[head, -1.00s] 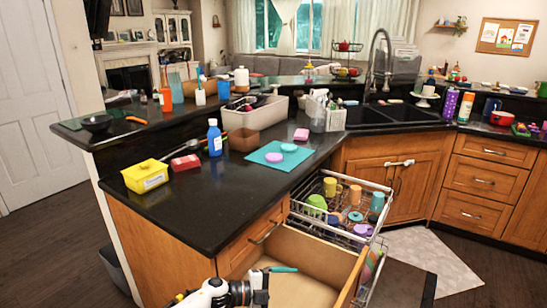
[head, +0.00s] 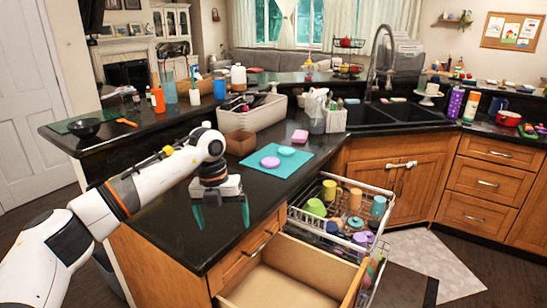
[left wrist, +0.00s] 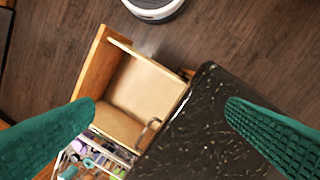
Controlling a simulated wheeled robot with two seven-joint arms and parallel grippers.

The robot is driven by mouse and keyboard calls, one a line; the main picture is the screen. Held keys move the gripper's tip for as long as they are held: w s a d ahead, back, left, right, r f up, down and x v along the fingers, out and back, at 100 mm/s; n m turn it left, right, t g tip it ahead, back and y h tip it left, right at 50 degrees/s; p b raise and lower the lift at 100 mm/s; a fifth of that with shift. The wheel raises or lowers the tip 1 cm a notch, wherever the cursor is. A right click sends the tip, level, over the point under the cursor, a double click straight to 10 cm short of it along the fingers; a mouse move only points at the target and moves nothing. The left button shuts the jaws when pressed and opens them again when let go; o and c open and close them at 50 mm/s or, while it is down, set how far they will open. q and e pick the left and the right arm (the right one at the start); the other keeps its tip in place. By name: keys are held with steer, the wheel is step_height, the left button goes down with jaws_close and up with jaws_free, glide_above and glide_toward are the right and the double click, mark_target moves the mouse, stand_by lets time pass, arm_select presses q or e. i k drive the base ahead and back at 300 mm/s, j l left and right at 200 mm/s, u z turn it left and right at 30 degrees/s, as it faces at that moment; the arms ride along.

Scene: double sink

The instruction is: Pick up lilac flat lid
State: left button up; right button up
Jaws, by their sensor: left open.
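A round pinkish-lilac flat lid (head: 270,162) lies on a teal mat (head: 300,166) on the black counter, beside a teal round lid (head: 287,151). A purple round piece (head: 363,238) also shows in the wire dish rack; I cannot tell if it is a lid. My left gripper (head: 222,212) hangs over the front left of the counter, fingers down, open and empty, nearer to me than the mat. In the left wrist view its teal fingers (left wrist: 160,104) are wide apart above the counter edge and drawer; the lilac lid on the mat is not seen there. My right gripper is not in view.
An open, empty wooden drawer (head: 290,275) juts out under the counter. The pulled-out dish rack (head: 300,215) holds cups and a green bowl.

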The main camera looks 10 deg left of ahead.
mark_target(271, 162)
steer(key=i, duration=1.75)
